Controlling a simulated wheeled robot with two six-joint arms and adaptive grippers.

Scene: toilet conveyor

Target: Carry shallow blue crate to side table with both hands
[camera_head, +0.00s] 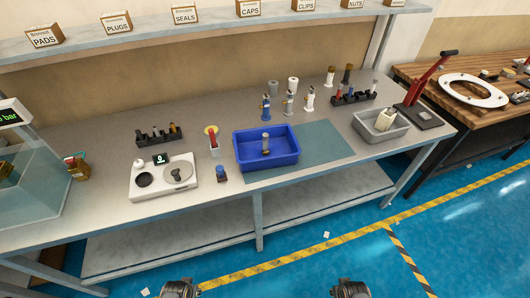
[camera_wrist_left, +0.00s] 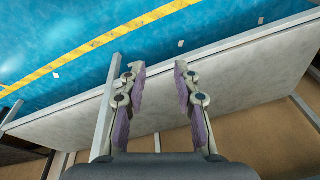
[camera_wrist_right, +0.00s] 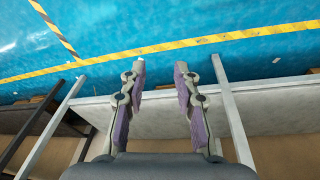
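The shallow blue crate (camera_head: 245,160) sits on the grey workbench in the head view, partly on the teal mat. The side table (camera_head: 395,70) with a wooden top is at the far right. My left gripper (camera_head: 178,288) and my right gripper (camera_head: 350,288) show only at the bottom edge, in front of the bench and apart from the crate. The left wrist view shows the left fingers (camera_wrist_left: 158,70) spread and empty. The right wrist view shows the right fingers (camera_wrist_right: 160,72) spread and empty.
A teal mat (camera_head: 325,145) lies right of the crate. A white scale (camera_head: 150,185) and a blue-topped part (camera_head: 221,174) stand left of it. Several valve parts stand behind it. A grey bin (camera_head: 365,128) and a red-handled press (camera_head: 425,90) are at right. The side table holds a toilet seat (camera_head: 475,88).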

